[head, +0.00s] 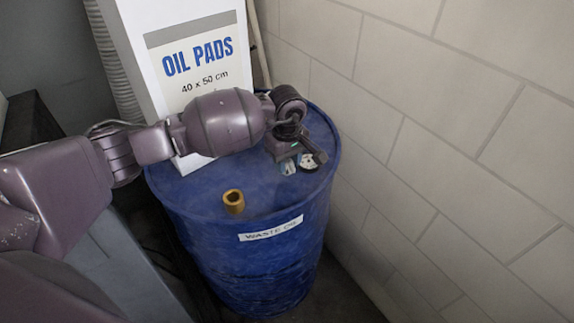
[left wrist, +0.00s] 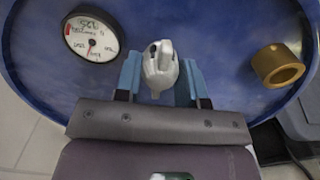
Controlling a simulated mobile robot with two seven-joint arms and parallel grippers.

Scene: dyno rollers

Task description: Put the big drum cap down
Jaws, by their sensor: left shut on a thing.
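My left gripper (head: 289,166) reaches in from the left, low over the far right part of the blue drum's (head: 190,202) top. In the left wrist view its two blue fingertips (left wrist: 160,78) are shut on a pale grey metal piece with a knobbed shape, which I take to be the big drum cap (left wrist: 161,66). The cap is hard to make out in the head view, mostly hidden by the gripper. I cannot tell whether it touches the drum top. My right gripper is in neither view.
A brass collar (head: 233,202) stands on the drum top near its front; a round white gauge (head: 312,160) is beside the gripper. A white oil pads box (head: 165,68) stands at the back left. A block wall (head: 430,120) is close on the right.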

